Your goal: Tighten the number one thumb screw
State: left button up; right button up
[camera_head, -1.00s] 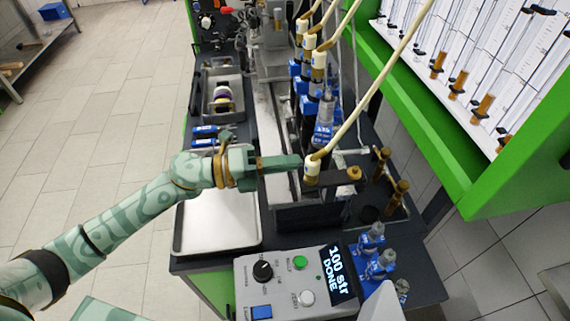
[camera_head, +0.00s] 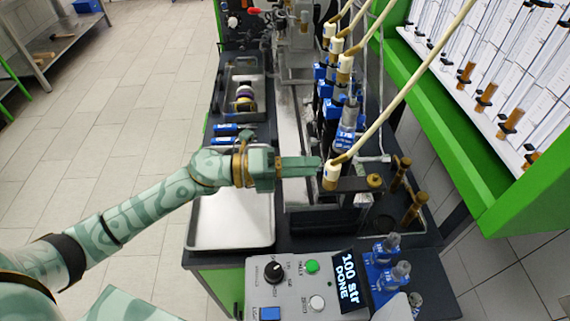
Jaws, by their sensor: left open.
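My left gripper (camera_head: 318,166) reaches in from the left, its green fingers pointing right. It is open, though the gap between the fingers is hard to see from here. The fingertips are beside a cream hose cap (camera_head: 332,176) at the end of the near hose; I cannot tell whether they touch it. A brass thumb screw (camera_head: 374,181) sits on the dark clamp bar (camera_head: 352,185), right of the cap and apart from the fingers. I see no readable number on it. Whatever lies behind the fingers is hidden. My right gripper is not in view.
The control box (camera_head: 300,285) at the front has a display (camera_head: 350,281) reading "100 str DONE". A metal tray (camera_head: 232,222) lies below my forearm. Blue-based bottles (camera_head: 388,268) stand at front right. Cream hoses (camera_head: 420,85) and a green frame (camera_head: 450,140) border the right side.

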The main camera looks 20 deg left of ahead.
pick_arm(q)
jog(key=b+v, duration=0.2)
jog(key=v, duration=1.4)
jog(key=shift+a, duration=0.2)
jog(key=shift+s, duration=0.1)
